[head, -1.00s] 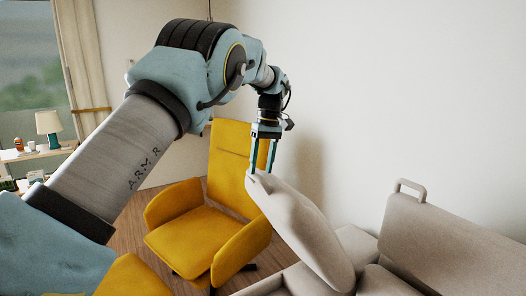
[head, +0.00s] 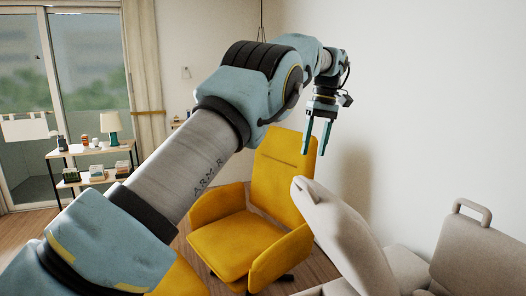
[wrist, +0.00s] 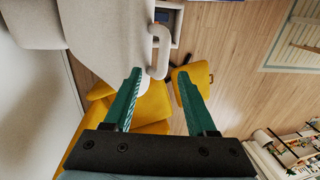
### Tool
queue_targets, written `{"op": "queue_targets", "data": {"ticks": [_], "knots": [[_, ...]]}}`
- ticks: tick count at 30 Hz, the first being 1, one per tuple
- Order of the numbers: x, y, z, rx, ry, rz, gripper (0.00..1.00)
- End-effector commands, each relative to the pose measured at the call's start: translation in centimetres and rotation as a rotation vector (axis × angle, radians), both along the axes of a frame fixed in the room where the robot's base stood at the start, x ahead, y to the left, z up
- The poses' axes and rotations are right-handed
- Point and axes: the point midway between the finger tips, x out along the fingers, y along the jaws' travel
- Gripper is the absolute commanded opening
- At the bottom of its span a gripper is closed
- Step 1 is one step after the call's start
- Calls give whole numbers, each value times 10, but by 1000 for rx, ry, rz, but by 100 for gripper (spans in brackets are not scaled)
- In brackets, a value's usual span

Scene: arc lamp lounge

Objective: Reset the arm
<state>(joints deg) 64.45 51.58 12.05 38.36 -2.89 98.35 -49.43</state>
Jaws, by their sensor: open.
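My gripper (head: 317,146) is open and empty in the head view, hanging with its fingers pointing down in front of the yellow armchair's back. In the wrist view the two green fingers of my gripper (wrist: 158,90) stand well apart with nothing between them but the view of things below. My arm is raised and reaches from the lower left to the upper middle of the head view.
A yellow armchair (head: 233,241) stands below my gripper. A beige sofa (head: 480,255) with raised headrests is at the right; one headrest (head: 338,222) is close below the fingers. A shelf with a lamp (head: 111,124) stands at the left by the window. The wall is behind.

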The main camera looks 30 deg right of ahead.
Motion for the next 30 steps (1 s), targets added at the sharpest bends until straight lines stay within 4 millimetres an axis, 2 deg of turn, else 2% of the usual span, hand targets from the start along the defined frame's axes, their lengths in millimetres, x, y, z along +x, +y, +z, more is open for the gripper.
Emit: {"op": "queue_targets", "data": {"ticks": [5,7,11,15,17,18,21,26,30], "knots": [[2,2,0,-1,1,2,57],[10,9,-2,-5,3,8,57],[46,45,-10,-26,15,26,57],[91,113,-26,-68,27,46,57],[105,145,-35,-86,28,50,57],[113,167,-40,-97,28,53,57],[124,221,-55,-127,22,56,57],[120,309,-81,-163,4,57,57],[97,381,-105,-185,-22,53,57]]}}
